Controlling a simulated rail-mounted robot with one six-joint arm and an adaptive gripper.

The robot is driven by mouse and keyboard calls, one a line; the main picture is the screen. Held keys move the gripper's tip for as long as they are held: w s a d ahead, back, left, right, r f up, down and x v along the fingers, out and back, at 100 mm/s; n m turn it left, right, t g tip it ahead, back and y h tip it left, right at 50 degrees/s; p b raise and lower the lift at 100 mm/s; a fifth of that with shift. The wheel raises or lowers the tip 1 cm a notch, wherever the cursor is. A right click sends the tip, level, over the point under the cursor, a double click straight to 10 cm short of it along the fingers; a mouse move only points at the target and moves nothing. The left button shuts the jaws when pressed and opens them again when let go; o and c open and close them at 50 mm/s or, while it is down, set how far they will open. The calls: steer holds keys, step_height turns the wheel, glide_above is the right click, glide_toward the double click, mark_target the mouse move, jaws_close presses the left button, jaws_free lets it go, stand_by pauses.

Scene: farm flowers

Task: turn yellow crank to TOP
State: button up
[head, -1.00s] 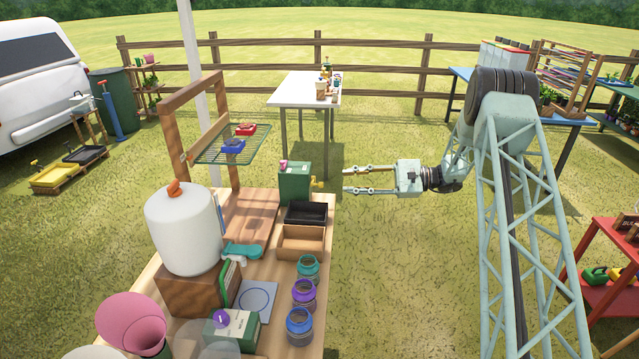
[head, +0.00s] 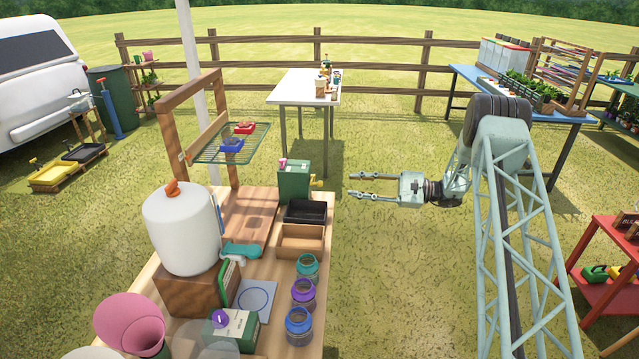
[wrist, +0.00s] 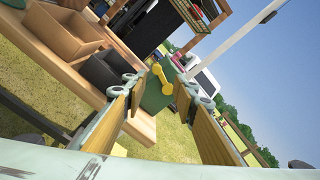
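The yellow crank (head: 316,183) sticks out from the right side of a green box (head: 294,181) at the far right corner of the wooden workbench. In the wrist view the crank (wrist: 162,78) shows as a yellow bar with round ends on the green box (wrist: 155,97), seen between my fingers. My gripper (head: 351,185) is open and empty. It hangs in the air right of the crank, with its fingers pointing left toward it and a clear gap between. Any TOP mark is too small to make out.
A black tray (head: 305,211) and a brown tray (head: 301,240) lie in front of the green box. A wire rack (head: 232,144) on a wooden frame stands behind left. Several jars line the bench's right edge. The grass right of the bench is free.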

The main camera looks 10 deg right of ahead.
mark_target(319, 182)
steer(key=shift+b+x, duration=0.75)
steer(key=shift+x, duration=6.1)
steer(key=shift+c, duration=0.6)
jaws_close()
